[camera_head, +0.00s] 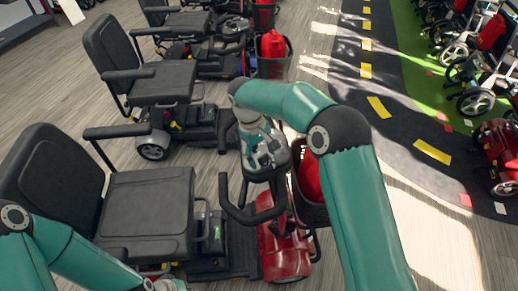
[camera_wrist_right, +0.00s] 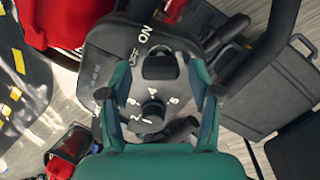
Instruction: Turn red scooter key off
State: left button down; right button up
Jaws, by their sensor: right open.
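The red scooter (camera_head: 285,245) stands at the bottom centre of the head view, its black handlebar raised at the front. My right gripper (camera_head: 265,158) points down over its control panel and hides most of it. In the right wrist view, the black panel (camera_wrist_right: 100,62) carries white OFF and ON lettering. A dark key (camera_wrist_right: 160,66) sits beside the lettering, above a numbered dial (camera_wrist_right: 153,112). My right gripper (camera_wrist_right: 160,78) is open, with one finger on each side of the key; contact cannot be told. My left gripper (camera_head: 165,285) barely shows at the bottom edge.
The scooter's black seat (camera_head: 148,205) is left of the handlebar. A front basket (camera_head: 310,185) with a red item is close to my right forearm. More scooters stand behind and at the far right. The marked track (camera_head: 395,110) is clear.

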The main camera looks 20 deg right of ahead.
jog(key=v, duration=1.2)
jog(key=shift+f, duration=0.1)
